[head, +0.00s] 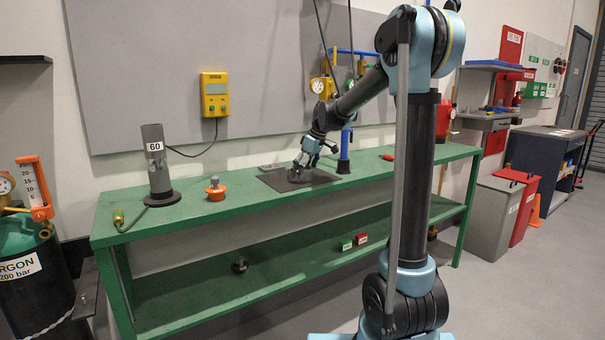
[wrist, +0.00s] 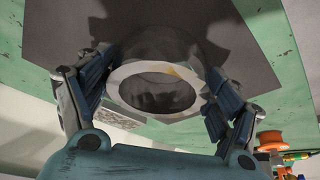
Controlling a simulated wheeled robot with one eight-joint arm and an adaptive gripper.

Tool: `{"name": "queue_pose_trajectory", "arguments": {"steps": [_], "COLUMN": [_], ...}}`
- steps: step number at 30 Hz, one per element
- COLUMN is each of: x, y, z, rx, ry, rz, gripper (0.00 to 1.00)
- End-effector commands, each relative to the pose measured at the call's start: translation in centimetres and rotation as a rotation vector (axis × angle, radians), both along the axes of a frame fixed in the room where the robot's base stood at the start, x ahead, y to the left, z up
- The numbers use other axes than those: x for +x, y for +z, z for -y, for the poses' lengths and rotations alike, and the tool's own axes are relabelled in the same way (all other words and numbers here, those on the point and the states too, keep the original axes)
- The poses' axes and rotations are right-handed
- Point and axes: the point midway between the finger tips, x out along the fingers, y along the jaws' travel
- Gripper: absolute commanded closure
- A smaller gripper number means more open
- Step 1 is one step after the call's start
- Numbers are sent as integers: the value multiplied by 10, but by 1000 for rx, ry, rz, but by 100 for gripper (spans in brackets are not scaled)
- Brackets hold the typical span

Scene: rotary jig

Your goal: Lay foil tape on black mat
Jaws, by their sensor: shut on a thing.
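The foil tape (wrist: 116,90) is a silvery grey roll with a pale ring-shaped face, seen large in the wrist view. My gripper (wrist: 158,88) is shut on it, with one finger at each side of the roll. The black mat (wrist: 70,30) lies behind the roll in the wrist view. In the head view the mat (head: 265,180) is a dark square on the green bench, and my gripper (head: 302,168) is low over it. The roll is hard to make out there. I cannot tell whether the roll touches the mat.
The green bench (head: 240,190) carries a grey post marked 60 (head: 157,165), an orange-topped part (head: 215,188) and a blue stand (head: 344,150) close to the right of my gripper. A red item (head: 387,157) lies farther right.

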Motion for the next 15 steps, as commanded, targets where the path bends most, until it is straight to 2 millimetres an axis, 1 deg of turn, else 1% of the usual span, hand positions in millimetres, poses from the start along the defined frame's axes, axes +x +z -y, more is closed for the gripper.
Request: {"name": "queue_pose_trajectory", "arguments": {"steps": [3, 4, 6, 15], "x": [0, 0, 0, 0], "y": [-1, -1, -1, -1], "z": [0, 0, 1, 1], "rx": [0, 0, 0, 0], "ry": [0, -1, -1, -2], "rz": [0, 0, 0, 0], "gripper": [47, 12, 0, 0]}}
